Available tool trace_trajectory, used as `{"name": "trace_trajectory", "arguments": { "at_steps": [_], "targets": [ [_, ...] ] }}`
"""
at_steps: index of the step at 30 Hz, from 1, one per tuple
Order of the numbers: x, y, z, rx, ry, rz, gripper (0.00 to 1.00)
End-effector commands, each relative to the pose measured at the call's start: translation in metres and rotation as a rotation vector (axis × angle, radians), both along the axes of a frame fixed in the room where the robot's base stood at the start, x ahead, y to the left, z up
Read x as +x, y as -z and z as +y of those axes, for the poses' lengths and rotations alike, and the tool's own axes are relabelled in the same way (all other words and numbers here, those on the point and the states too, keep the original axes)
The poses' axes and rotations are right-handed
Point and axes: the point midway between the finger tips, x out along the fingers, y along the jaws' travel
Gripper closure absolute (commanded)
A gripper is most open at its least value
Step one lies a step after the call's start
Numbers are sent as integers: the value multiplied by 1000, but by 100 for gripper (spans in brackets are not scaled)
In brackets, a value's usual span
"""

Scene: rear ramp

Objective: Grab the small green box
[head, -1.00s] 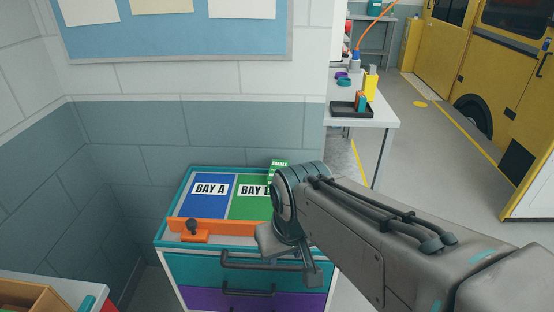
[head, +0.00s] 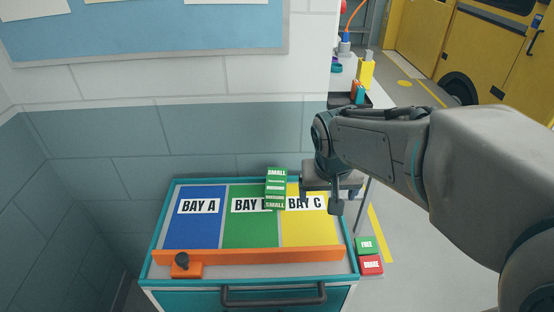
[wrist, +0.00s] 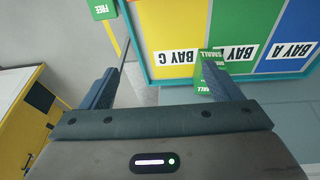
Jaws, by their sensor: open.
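The small green box (head: 275,188), labelled SMALL, stands at the back of the cart top, over the edge between the green BAY B and the yellow BAY C. My gripper (head: 332,195) is open and empty, just right of the box near the back right corner of the cart. In the wrist view my open gripper (wrist: 160,68) has its right finger overlapping the small green box (wrist: 203,55), which is partly hidden behind it. The space between the fingers shows floor and the cart's edge. I cannot tell whether finger and box touch.
The teal-rimmed cart (head: 160,235) has an orange bar (head: 250,255) along its front and a dark knob (head: 181,260) at front left. Another green box (head: 367,244), labelled FREE, and a red box (head: 371,265) are right of the cart. A wall (head: 230,130) stands behind.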

Motion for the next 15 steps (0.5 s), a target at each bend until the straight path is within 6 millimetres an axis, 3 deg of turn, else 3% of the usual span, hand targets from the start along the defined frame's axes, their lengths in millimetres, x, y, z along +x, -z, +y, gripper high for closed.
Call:
{"name": "trace_trajectory", "arguments": {
  "at_steps": [3,9,15],
  "targets": [
    [50,11,21,-7,9,-18,15],
    [120,37,63,11,26,-59,15],
    [162,63,98,45,35,-84,15]
  ]
}}
